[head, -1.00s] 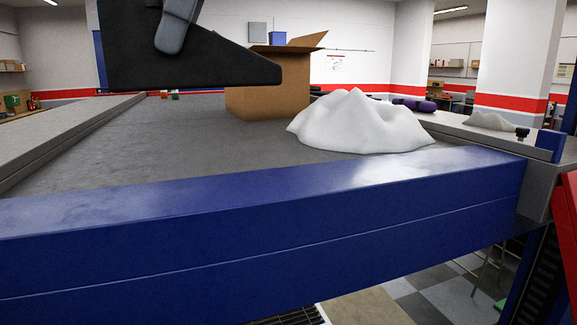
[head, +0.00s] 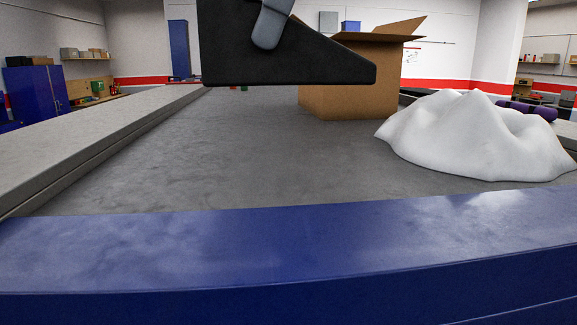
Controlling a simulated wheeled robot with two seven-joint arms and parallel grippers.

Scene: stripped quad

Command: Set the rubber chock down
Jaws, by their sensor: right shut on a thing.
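The rubber chock (head: 300,62) is a black wedge at the top of the head view, its thin end pointing right. It is held up in the air, and its underside is level. Its top left part is cut off by the picture's upper edge. One grey finger of my right gripper (head: 270,28) lies against the near face of the chock. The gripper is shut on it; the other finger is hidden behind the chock. My left gripper is not in view.
A wide grey surface (head: 200,160) lies below, with a blue beam (head: 290,250) along its near edge. An open cardboard box (head: 350,98) stands behind the chock. A white heap (head: 470,140) sits at the right. The surface's left and middle are clear.

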